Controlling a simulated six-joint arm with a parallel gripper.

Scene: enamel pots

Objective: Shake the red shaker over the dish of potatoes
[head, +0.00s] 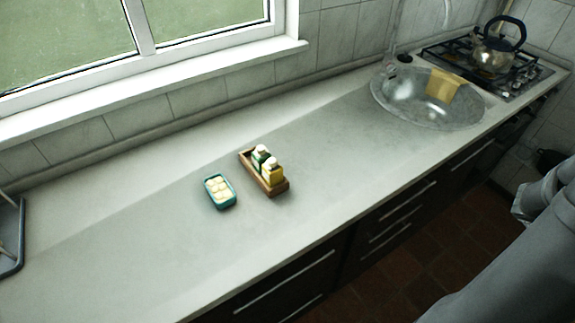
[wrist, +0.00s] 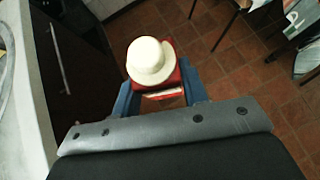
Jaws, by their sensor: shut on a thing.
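The red shaker (wrist: 175,74) with a round cream cap (wrist: 148,60) is between the blue fingers of my gripper (wrist: 160,92) in the wrist view. The fingers are shut on it, one on each side. The floor lies below it in that view. The dish of potatoes (head: 225,206) is a small teal dish holding several pale lumps, on the counter in the head view. My gripper and the red shaker are not in the head view, where part of my arm shows at the lower right.
A wooden tray (head: 283,188) right of the dish holds a green shaker (head: 260,157) and a yellow shaker (head: 273,174). A round sink (head: 400,103) with a yellow cloth (head: 444,85) and a hob with a kettle (head: 494,55) stand farther right.

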